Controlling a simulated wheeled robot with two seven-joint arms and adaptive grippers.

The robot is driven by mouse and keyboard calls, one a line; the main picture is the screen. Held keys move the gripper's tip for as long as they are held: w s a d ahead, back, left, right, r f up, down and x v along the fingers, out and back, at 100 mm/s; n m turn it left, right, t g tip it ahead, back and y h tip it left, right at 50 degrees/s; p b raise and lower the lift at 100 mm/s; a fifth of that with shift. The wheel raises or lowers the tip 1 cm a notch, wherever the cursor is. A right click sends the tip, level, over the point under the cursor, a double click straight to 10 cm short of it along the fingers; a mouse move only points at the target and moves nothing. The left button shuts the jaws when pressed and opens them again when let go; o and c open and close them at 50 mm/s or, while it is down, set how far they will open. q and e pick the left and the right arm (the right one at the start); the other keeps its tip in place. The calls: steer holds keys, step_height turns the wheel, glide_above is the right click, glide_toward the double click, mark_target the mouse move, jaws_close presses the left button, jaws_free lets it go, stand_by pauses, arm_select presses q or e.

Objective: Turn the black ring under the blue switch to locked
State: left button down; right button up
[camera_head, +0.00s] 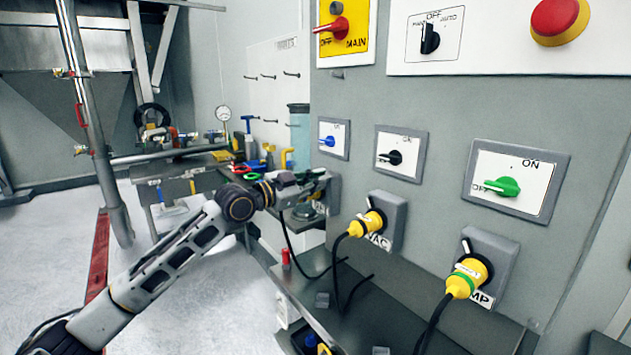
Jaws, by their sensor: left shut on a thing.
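The blue switch (328,141) sits on a white plate in a grey frame on the panel, at the left of a row with a black switch and a green switch. My left gripper (312,181) is directly below the blue switch, against the socket there. It is shut on the black ring, which the fingers mostly hide, so its locked or unlocked position cannot be read. A black cable (289,238) hangs down from this spot. My right gripper is not in view.
Yellow plugs (367,224) and (466,279) sit in sockets under the black switch (391,158) and green switch (503,187). Their cables hang over a dark shelf (385,310). A tool-covered bench (205,160) stands behind my left arm. Open floor lies left.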

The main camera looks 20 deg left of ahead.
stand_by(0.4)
arm_select(q)
steer(key=c, duration=1.6)
jaws_free()
steer(key=shift+o, duration=0.2)
steer(key=v, duration=1.2)
steer(key=shift+f, duration=0.1)
